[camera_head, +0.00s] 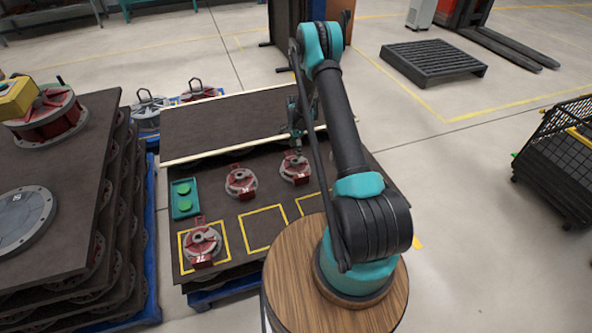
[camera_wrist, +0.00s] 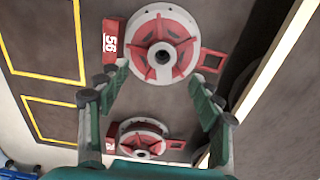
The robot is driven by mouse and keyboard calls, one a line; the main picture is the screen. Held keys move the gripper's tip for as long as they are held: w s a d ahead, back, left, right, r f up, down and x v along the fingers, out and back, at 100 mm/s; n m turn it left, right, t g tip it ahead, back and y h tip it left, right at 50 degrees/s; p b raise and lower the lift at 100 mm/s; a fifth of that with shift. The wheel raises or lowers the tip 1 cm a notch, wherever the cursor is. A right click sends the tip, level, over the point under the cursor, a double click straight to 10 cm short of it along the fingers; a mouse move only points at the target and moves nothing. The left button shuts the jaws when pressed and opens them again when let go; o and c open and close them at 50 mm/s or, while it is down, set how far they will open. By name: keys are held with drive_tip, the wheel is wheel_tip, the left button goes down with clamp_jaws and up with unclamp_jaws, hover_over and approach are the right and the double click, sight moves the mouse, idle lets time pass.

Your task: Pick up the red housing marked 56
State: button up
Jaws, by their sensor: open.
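The red housing marked 56 (camera_wrist: 162,46) has a grey round flange, a red spoked top and a red loop handle. In the wrist view it lies at the top middle, its white-numbered tag on the left. My gripper (camera_wrist: 157,80) is open and empty, its teal fingers spread to either side of the view below the housing's centre. In the head view my gripper (camera_head: 295,118) hangs over the back of the mat, above and behind a red housing (camera_head: 294,168) that appears to be the same one; its tag is too small to read surely.
Another red housing (camera_wrist: 143,139) lies between the fingers' lower parts in the wrist view. More red housings sit on the dark mat, at the middle (camera_head: 240,181) and in a yellow square (camera_head: 201,244). A raised dark board (camera_head: 215,125) with pale edges stands behind.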

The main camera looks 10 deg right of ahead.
sight(295, 160)
drive_tip(key=shift+w+a+f, duration=0.1)
drive_tip(key=shift+w+f, duration=0.05)
drive_tip(key=shift+f, duration=3.7)
clamp_jaws()
